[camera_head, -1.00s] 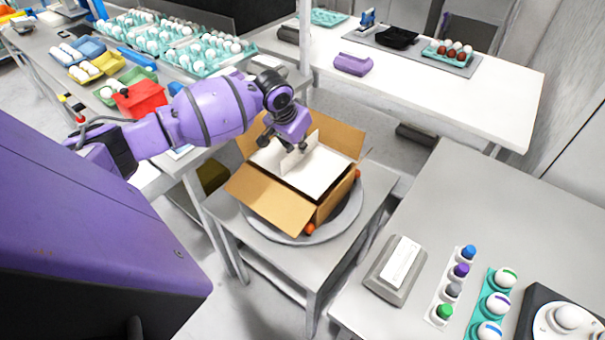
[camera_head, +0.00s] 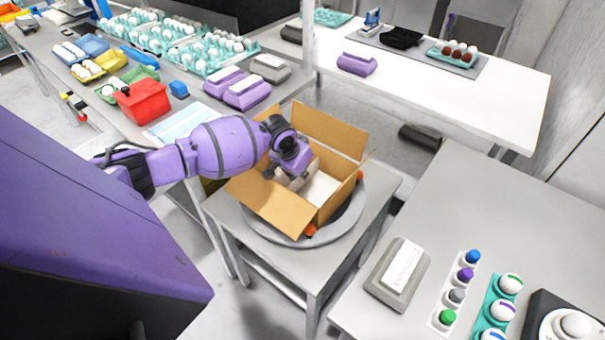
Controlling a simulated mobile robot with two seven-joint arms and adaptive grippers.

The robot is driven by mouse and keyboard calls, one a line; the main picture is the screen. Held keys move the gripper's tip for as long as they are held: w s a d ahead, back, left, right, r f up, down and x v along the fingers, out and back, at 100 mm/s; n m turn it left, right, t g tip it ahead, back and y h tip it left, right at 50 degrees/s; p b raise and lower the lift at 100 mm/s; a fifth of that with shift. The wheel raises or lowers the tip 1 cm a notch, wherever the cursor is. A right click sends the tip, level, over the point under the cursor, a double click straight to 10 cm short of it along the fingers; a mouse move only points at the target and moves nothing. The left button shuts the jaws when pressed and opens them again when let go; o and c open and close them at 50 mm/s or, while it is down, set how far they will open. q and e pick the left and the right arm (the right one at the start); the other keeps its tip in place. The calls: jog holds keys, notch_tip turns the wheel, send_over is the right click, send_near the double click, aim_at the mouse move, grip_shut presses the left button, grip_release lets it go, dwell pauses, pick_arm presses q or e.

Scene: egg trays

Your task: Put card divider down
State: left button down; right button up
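The card divider (camera_head: 320,189) is a flat white sheet, now down inside the open cardboard box (camera_head: 276,207). Only part of it shows, to the right of my gripper. My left gripper (camera_head: 292,183) reaches into the box from the left and hides the rest of the divider. Its fingers are at a pale upright piece of the divider, but they are partly hidden, so I cannot tell whether they still pinch it. My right gripper is not in view.
Purple egg cartons (camera_head: 247,93), a red box (camera_head: 142,102) and egg trays fill the back-left table. The back-right table (camera_head: 490,108) has free room.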

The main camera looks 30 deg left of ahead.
pick_arm(q)
jog(key=shift+f, duration=0.1)
jog(key=c, duration=2)
grip_release()
jog(key=p+v, duration=0.1)
jog(key=v, duration=1.1)
jog(key=shift+w+p, duration=0.1)
jog(key=shift+p, duration=0.25)
